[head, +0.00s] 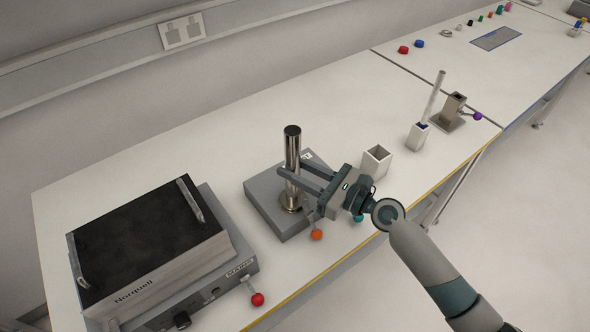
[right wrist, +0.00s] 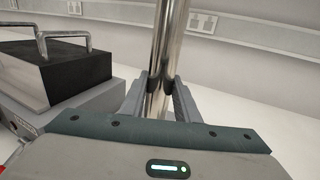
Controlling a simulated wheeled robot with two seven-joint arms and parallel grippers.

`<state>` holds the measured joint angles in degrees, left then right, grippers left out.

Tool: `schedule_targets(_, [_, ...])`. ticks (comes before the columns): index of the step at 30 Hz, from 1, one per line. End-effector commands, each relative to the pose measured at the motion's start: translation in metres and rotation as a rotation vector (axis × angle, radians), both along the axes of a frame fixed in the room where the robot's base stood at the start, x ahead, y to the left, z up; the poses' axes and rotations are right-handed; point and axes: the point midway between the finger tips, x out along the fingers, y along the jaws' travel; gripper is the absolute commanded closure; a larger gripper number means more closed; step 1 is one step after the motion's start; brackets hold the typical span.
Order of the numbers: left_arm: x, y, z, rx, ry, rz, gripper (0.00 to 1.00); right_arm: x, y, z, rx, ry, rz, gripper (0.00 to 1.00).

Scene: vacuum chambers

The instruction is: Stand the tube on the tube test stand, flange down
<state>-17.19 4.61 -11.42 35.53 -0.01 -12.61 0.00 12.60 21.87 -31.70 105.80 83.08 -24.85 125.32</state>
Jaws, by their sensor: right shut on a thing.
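In the right wrist view the tube (right wrist: 166,60) runs upright between the two fingers (right wrist: 160,88). The flange is out of sight in that view. My left gripper is not in view.
A black-topped Norquell unit (head: 150,245) with handles and a red knob (head: 257,299) stands left of the stand. An orange knob (head: 317,234) sits at the stand's front. A square white container (head: 376,161) stands to the right, with a smaller holder (head: 417,136) beyond.

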Motion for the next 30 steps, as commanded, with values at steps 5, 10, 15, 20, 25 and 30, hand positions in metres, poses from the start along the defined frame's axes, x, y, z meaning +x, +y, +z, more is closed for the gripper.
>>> schedule_targets(5, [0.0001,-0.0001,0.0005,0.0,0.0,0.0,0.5,0.0004,0.0001,0.0022,0.003,-0.002,-0.001,1.0])
schedule_targets(10, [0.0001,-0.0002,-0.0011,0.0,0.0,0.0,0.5,0.0004,0.0001,0.0001,0.003,-0.002,0.0,1.0])
schedule_targets(15, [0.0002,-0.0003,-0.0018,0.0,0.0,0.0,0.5,0.0,0.0,-0.0029,0.001,0.0,0.0,0.53])
schedule_targets(20, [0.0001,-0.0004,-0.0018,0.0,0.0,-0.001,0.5,0.0,0.0,-0.0029,0.001,0.001,0.0,0.53])
schedule_targets(25, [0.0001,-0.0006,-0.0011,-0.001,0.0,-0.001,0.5,0.0001,-0.0001,-0.002,0.001,0.001,0.0,0.53])
schedule_targets(30, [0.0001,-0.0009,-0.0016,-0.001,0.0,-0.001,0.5,-0.0022,-0.0039,-0.0012,-0.001,0.001,-0.001,0.53])
